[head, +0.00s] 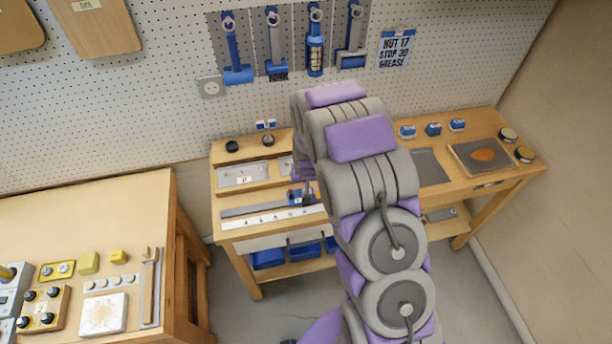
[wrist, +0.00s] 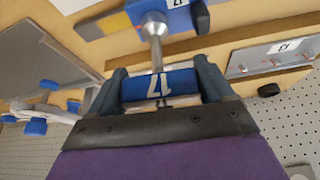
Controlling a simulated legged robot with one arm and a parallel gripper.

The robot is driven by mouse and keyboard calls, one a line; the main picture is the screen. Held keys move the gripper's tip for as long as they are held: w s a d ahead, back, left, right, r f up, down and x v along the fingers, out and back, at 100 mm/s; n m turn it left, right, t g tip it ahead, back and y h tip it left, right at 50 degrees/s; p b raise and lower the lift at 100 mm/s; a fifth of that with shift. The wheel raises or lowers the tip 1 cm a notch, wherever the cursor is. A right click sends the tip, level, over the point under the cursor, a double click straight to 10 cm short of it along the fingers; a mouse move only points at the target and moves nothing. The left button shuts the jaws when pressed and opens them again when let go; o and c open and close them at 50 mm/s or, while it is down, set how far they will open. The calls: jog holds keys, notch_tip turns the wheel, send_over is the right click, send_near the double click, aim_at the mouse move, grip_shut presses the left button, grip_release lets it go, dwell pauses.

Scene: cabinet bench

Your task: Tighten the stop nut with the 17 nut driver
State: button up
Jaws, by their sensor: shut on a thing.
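My gripper (wrist: 160,80) is shut on the blue handle of the 17 nut driver (wrist: 153,87), whose white 17 label shows upside down in the wrist view. The driver's metal shaft runs away from the gripper to a blue fixture (wrist: 185,18) with a dark knob on a grey and yellow bar. The shaft end is over or against this fixture; I cannot tell whether it is seated. No stop nut can be made out. In the head view my gripper (head: 303,172) is over the bench's left half, largely hidden by my arm, near the blue fixture (head: 298,197).
The bench (head: 472,190) carries marked plates (head: 243,175), a white numbered strip (head: 270,217), small blue blocks (head: 433,129) and round tins (head: 508,134). A card (head: 396,50) on the pegboard reads "NUT 17 STOP 30 GREASE". Blue-handled tools (head: 316,50) hang beside it. Another table (head: 90,215) stands left.

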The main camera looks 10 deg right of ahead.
jog(key=shift+n+b, duration=0.4)
jog(key=shift+b, duration=0.15)
jog(key=shift+r, duration=0.15)
jog(key=shift+r+p, duration=0.6)
jog(key=shift+r, duration=1.55)
